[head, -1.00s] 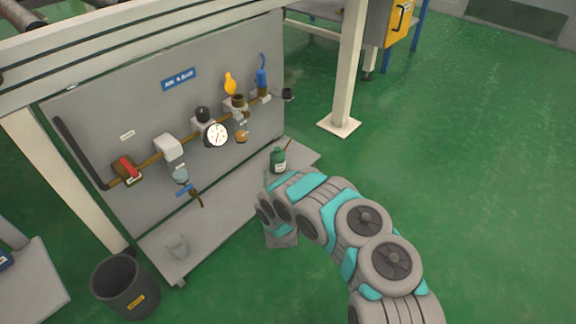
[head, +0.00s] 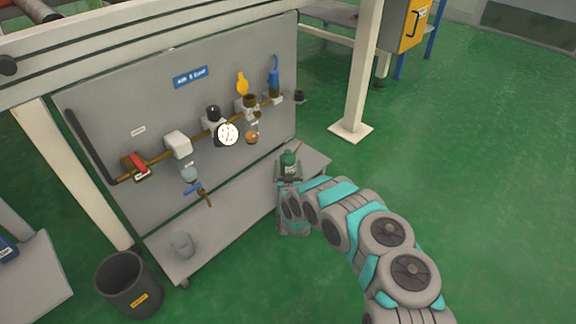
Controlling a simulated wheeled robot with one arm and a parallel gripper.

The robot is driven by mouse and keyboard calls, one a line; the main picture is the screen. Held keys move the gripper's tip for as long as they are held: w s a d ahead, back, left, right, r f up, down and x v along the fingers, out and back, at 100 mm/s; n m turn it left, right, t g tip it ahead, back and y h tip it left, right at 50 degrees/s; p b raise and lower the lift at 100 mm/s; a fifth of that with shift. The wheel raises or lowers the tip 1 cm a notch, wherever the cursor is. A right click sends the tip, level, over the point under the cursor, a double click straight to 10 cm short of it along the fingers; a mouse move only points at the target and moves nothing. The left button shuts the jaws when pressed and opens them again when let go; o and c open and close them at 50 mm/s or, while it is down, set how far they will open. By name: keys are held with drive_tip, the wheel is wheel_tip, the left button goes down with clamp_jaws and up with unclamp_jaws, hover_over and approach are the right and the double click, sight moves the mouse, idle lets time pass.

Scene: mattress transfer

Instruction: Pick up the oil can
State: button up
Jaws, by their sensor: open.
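The oil can (head: 288,158) is a small green can with a pale label and a thin brownish spout tilting up to the right. It stands upright near the right end of the low grey shelf, in front of the panel. My gripper (head: 289,180) is open, right at the can on its near side. Its tips overlap the can's lower part in the head view. I cannot tell whether they touch the can or how far they reach around it.
The grey panel (head: 100,120) with pipe, gauge (head: 228,134) and valves rises behind the shelf (head: 225,235). A grey cup (head: 182,244) stands at the shelf's left end. A dark bin (head: 128,285) stands on the floor. A white post (head: 358,75) is at right; green floor there is clear.

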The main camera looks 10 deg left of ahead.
drive_tip(key=shift+c, duration=0.2)
clamp_jaws()
idle(0.6)
drive_tip(key=shift+r, duration=0.1)
